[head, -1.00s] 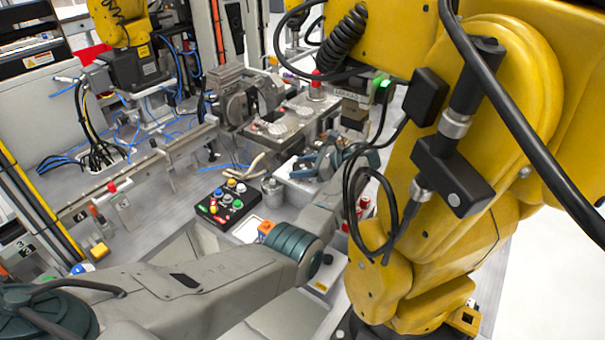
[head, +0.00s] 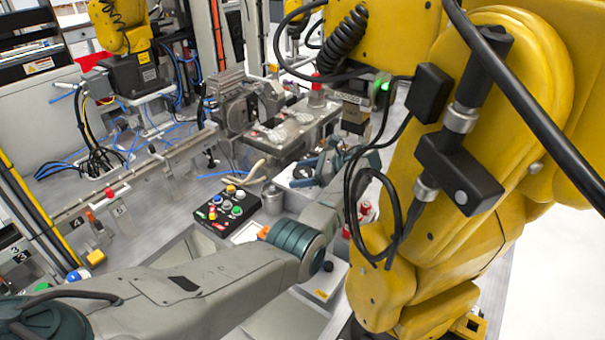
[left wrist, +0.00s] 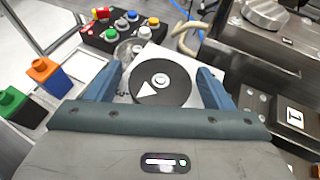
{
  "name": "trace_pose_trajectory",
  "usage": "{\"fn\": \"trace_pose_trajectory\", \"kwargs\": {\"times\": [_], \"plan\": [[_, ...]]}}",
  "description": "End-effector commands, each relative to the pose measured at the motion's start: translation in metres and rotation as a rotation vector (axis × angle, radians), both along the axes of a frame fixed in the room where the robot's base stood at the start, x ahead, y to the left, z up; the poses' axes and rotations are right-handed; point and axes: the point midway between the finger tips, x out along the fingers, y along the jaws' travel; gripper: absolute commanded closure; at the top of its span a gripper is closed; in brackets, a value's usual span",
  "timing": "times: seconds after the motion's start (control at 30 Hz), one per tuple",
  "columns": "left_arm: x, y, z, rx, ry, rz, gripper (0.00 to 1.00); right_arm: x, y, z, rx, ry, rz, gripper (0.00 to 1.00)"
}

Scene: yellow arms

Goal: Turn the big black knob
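The big black knob (left wrist: 162,84) shows in the left wrist view as a round black disc with a white triangle and a pale centre, on a light plate. My left gripper (left wrist: 160,72) is open, with one blue finger on each side of the knob. I cannot tell whether the fingers touch it. My right gripper is not in view.
A black button box (head: 226,206) with coloured buttons stands beside the knob. A large yellow robot arm (head: 450,190) fills the right of the head view. An orange block (left wrist: 45,72) and a green block (left wrist: 14,106) stand left of my gripper. Metal fixtures (left wrist: 265,60) stand to its right.

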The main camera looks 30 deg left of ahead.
Motion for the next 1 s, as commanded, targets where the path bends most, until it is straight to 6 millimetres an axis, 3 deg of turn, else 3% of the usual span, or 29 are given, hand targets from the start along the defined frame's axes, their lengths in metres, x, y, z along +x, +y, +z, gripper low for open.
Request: {"fn": "trace_pose_trajectory", "kwargs": {"times": [0.27, 0.63, 1.0], "plan": [[0.003, -0.008, 0.003, 0.0, -0.003, -0.001, 0.25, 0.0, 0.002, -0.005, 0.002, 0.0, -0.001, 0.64], [0.022, -0.074, 0.028, -0.001, -0.002, -0.004, 0.25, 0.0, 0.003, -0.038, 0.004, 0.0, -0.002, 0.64], [0.027, -0.096, 0.041, 0.0, 0.0, -0.001, 0.25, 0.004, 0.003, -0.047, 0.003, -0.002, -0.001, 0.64]]}}
